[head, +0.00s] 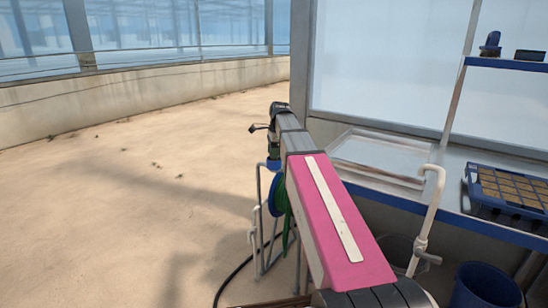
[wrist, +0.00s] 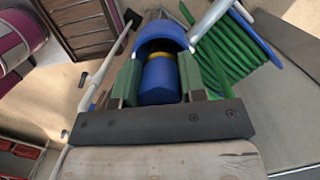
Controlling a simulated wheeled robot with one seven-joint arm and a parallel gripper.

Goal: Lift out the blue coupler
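The blue coupler (wrist: 160,82), a blue cylinder with a yellow ring, lies between the two fingers of my gripper (wrist: 160,72) in the wrist view. The green-grey finger pads sit against its sides, with no clear gap showing. A rounded blue hood or cup (wrist: 163,34) with a dark inside is at the coupler's far end. I cannot tell whether the coupler is still inside it. In the head view my gripper (head: 273,150) points down beside the hose reel, with a small blue part (head: 273,165) below it. The contact is too small to read there.
A blue reel (head: 279,192) with green hose (wrist: 225,50) stands on a pipe frame close by. A white pipe with a tap (head: 430,205), a bench with a tray (head: 378,160), a seed tray (head: 505,190) and a blue bin (head: 485,285) are to the right. Open floor lies left.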

